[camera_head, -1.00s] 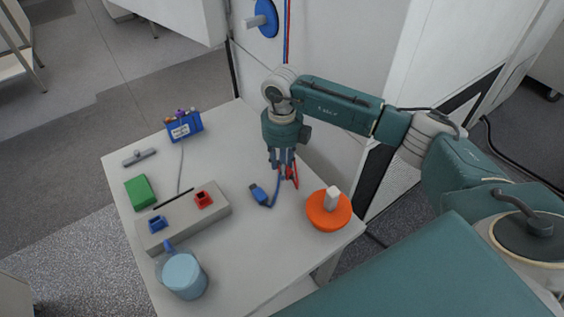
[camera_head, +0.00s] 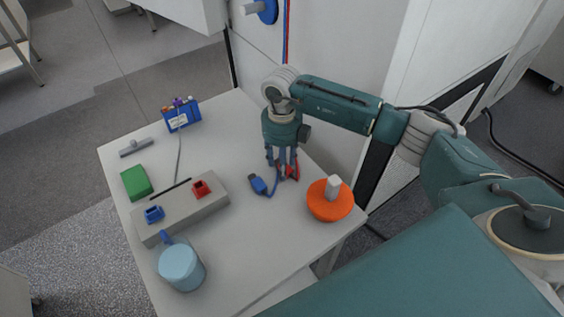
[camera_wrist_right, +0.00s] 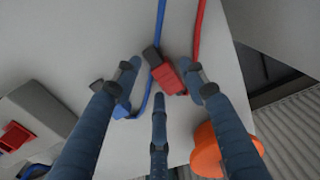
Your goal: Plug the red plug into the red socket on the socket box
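The red plug (camera_wrist_right: 170,78) lies on the table with its dark tip toward the upper left in the wrist view. It is partly hidden behind my fingers in the head view (camera_head: 291,172). My right gripper (camera_head: 282,168) points down over it, fingers spread; in the wrist view the fingers (camera_wrist_right: 160,85) stand apart around the plug, not closed on it. Whether any finger touches it I cannot tell. The grey socket box (camera_head: 182,213) sits to the left, with the red socket (camera_head: 201,189) on its top. My left gripper is not in view.
A blue plug (camera_head: 259,185) lies just left of my right gripper. An orange disc with a white knob (camera_head: 328,207) stands to the right. The blue socket (camera_head: 154,214), light-blue mug (camera_head: 181,268), green block (camera_head: 136,183) and blue marker box (camera_head: 182,117) are left. The middle table is mostly clear.

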